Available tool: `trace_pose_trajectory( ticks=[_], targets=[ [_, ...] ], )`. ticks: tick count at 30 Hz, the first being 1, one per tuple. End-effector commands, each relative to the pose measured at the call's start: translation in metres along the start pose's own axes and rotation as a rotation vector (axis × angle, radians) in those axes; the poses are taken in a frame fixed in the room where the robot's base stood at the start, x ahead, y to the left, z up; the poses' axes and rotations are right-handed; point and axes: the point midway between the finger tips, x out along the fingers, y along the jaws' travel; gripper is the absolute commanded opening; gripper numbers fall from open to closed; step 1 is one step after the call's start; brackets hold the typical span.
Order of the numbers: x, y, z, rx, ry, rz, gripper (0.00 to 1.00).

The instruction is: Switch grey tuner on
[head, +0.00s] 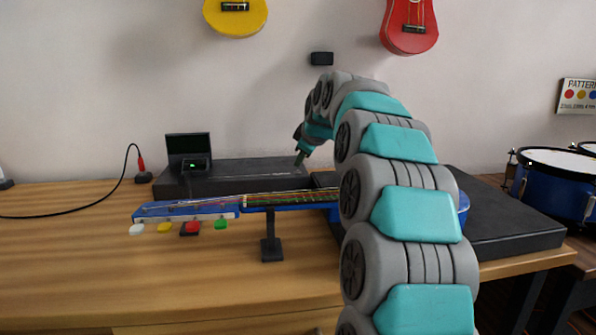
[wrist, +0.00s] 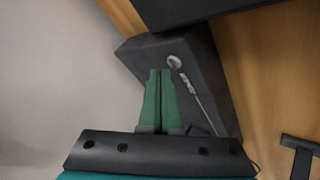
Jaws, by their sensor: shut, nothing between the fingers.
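A small dark device with a raised screen (head: 188,143) and a small green-lit display (head: 196,164) stands at the left end of a long dark case on the table. It looks like the tuner; its switch is too small to make out and its colour looks near black. My gripper (head: 300,158) is over the right part of that case, well to the right of the device. In the wrist view my green fingers (wrist: 160,73) are shut and empty, pointing along the dark case (wrist: 140,50). The device is not clearly seen there.
A pale round piece (wrist: 174,62) with a thin pale rod lies on the case beside my fingertips. A blue guitar (head: 190,208) on a black stand (head: 271,247) lies in front. Another dark slab (head: 500,215) is at right. Bare table is at front left.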

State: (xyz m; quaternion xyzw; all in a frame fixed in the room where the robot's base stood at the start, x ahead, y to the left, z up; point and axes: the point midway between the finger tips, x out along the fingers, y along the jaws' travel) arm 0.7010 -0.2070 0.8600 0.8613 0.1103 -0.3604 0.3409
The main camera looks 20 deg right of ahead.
Motion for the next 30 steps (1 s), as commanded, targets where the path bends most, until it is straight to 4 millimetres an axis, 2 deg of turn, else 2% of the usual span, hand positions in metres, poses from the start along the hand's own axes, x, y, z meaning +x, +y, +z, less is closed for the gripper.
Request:
trace_pose_trajectory(
  ticks=[13,30],
  targets=[
    [-0.005,0.004,-0.004,0.0,0.0,0.0,0.0],
    [-0.04,0.029,-0.029,-0.001,-0.001,0.0,0.0]
  ],
)
